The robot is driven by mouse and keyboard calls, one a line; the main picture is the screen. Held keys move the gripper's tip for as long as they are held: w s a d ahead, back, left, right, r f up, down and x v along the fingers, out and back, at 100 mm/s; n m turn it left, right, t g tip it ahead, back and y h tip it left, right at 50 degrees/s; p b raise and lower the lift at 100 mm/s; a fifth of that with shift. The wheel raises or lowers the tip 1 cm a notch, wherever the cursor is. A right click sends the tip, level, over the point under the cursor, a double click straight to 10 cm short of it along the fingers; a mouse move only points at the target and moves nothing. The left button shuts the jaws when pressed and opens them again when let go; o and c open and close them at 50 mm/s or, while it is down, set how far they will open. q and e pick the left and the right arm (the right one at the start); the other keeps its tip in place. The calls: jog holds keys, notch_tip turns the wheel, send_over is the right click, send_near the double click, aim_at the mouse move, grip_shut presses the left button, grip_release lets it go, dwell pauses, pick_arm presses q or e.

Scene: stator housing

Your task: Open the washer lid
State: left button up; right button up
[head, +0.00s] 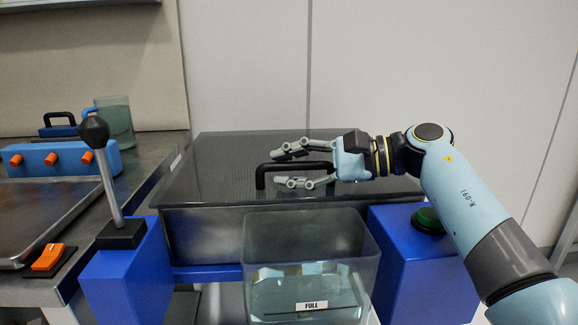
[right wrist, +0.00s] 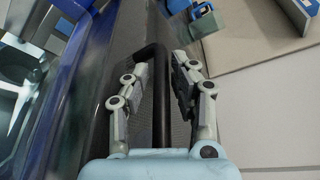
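The washer is a grey metal box with a dark, flat lid (head: 220,150) that lies level and closed on top. A black bar handle (head: 262,178) stands on the lid. My right gripper (head: 278,168) reaches in from the right, low over the lid, with its fingers spread on either side of the handle. In the right wrist view, the handle (right wrist: 161,110) runs between the two open fingers, with gaps beside it. My left gripper is not in view.
A clear tank (head: 310,235) marked FULL stands in front of the washer. A lever with a black knob (head: 93,130) rises at the left on a blue post. A green button (head: 428,220) sits on the right blue post. A metal bench holds a blue panel (head: 60,158).

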jog(key=shift+c, duration=0.2)
grip_shut()
jog(key=w+r+m+g+p, duration=0.1)
jog(key=w+r, duration=0.3)
jog(key=r, duration=0.6)
jog(key=w+r+m+g+p, duration=0.1)
jog(key=w+r+m, duration=0.2)
jog(key=r, duration=0.8)
jog(key=shift+w+h, duration=0.4)
jog(key=shift+w, duration=0.8)
jog(key=shift+o, duration=0.2)
grip_release()
jog(key=shift+f, duration=0.1)
